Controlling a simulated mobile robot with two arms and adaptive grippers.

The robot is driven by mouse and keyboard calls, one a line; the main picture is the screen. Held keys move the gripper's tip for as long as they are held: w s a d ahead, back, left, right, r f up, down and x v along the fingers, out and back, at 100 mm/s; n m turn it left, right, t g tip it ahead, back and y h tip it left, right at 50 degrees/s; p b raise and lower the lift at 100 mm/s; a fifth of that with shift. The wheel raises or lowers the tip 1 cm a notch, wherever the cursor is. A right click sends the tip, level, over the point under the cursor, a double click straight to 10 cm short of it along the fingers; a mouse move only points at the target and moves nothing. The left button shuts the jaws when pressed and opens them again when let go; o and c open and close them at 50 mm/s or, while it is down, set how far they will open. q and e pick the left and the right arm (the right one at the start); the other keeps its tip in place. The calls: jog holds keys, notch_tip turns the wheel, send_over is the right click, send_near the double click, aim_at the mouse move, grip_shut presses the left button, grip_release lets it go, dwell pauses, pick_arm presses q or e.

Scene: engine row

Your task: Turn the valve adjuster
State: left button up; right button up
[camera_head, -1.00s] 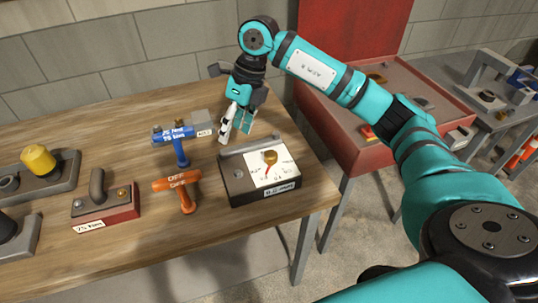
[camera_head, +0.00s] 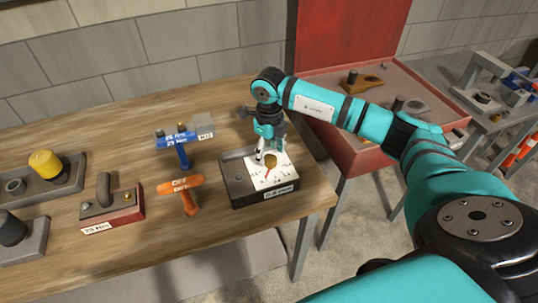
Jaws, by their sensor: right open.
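The valve adjuster looks to be the brass knob (camera_head: 270,160) on a dark box (camera_head: 236,184) with a white dial face (camera_head: 285,178) and a red pointer mark. The box sits at the right end of the wooden table. My right gripper (camera_head: 266,157) is open and points down just above the dial, close beside the knob at its far left side. Whether a finger touches the knob I cannot tell. My left gripper is not in view.
An orange T-handle (camera_head: 181,186) and a blue T-handle (camera_head: 183,139) stand left of the box. A red block with a grey handle (camera_head: 111,213) and a yellow-capped fixture (camera_head: 45,164) are further left. A red cabinet (camera_head: 345,140) stands behind right.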

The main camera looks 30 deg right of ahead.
aim_at(269, 157)
jog(key=shift+f+p, duration=0.35)
jog(key=shift+f, duration=1.6)
jog(key=c, duration=1.1)
jog(key=shift+c, duration=0.2)
